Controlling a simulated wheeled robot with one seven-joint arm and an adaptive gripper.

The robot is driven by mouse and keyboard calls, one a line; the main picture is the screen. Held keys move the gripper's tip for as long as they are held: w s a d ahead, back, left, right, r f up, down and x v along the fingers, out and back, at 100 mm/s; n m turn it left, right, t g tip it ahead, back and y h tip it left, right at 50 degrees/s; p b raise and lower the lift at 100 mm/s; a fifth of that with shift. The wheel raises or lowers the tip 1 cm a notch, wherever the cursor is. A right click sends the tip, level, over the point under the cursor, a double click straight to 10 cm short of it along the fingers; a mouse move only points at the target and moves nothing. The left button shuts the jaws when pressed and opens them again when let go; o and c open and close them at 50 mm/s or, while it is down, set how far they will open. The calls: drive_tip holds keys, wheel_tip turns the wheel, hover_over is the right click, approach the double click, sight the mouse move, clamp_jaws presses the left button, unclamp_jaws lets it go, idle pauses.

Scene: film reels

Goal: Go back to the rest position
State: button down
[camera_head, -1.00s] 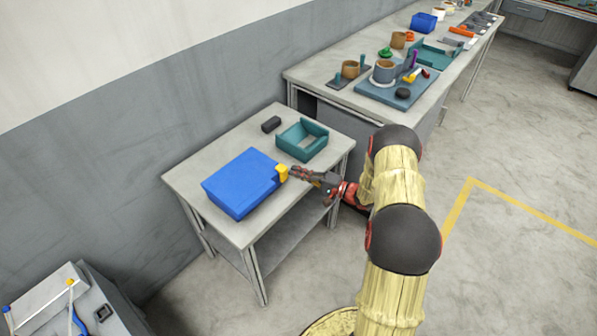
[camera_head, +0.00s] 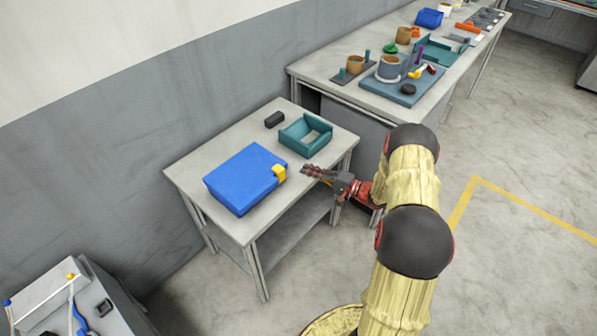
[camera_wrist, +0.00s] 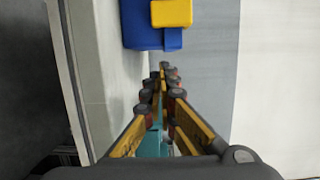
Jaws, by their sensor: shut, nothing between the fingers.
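My gripper (camera_head: 306,171) is shut and empty. It hangs in the air by the right edge of the small table (camera_head: 190,172), apart from the blue box. The blue box (camera_head: 236,181) with a yellow latch (camera_head: 279,172) on its right side lies on the table. In the wrist view my gripper (camera_wrist: 166,70) has its fingers together, with the blue box (camera_wrist: 140,26) and its yellow latch (camera_wrist: 171,13) ahead of the tips.
A teal open tray (camera_head: 292,143) and a small black block (camera_head: 274,119) sit behind the blue box. A long bench (camera_head: 330,62) with several parts stands at the back right. A grey cabinet (camera_head: 105,318) is at the lower left. The floor to the right is clear.

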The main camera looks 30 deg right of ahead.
drive_tip(key=p+v, duration=0.1)
drive_tip(key=v, duration=0.6)
drive_tip(key=shift+r, duration=0.25)
